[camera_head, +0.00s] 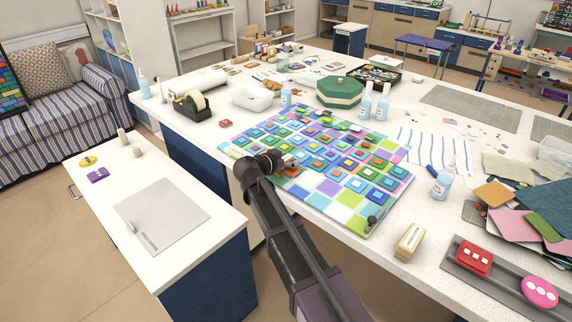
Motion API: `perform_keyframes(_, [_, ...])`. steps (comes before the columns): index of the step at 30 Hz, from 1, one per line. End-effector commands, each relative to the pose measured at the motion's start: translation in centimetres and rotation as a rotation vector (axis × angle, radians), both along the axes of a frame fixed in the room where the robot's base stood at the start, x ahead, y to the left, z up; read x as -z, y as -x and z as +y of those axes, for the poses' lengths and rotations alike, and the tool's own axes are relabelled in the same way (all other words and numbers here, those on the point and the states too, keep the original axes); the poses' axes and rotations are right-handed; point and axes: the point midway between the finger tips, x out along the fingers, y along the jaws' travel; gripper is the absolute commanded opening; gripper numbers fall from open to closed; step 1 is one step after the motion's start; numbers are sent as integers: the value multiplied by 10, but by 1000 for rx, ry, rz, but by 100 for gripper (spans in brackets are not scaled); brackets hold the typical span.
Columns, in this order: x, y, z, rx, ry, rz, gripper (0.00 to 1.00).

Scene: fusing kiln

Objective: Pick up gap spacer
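I cannot make out with certainty which thing is the gap spacer. It may be one of the small pieces on the glass panel, or hidden behind my arm. The panel (350,200) is a large sheet of coloured squares with smaller squares stacked on them, lying on the white worktop. My gripper (286,163) is over the panel's left part, low and close to its surface. A small tan piece shows at its tip, but I cannot tell whether it is held. The fingers are too small and dark to read.
A small dark round piece (372,221) sits at the panel's near corner. A green-lidded box (340,91) and tape dispenser (192,107) stand behind. The low side cabinet's top (190,260) is mostly free.

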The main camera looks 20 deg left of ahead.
Motion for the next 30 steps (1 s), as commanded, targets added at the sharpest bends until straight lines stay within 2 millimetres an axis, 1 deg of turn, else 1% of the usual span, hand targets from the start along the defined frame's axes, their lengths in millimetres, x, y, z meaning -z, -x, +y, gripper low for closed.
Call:
perform_keyframes(1, [0,0,0,0,0,0,44])
perform_keyframes(2, [0,0,0,0,0,0,35])
perform_keyframes(3, [0,0,0,0,0,0,24])
perform_keyframes(5, [0,0,0,0,0,0,6])
perform_keyframes(6, [0,0,0,0,0,0,0])
perform_keyframes(20, [-3,0,0,1,0,0,0])
perform_keyframes(26, [-11,0,-1,1,0,0,0])
perform_keyframes(30, [-22,0,-1,1,0,0,0])
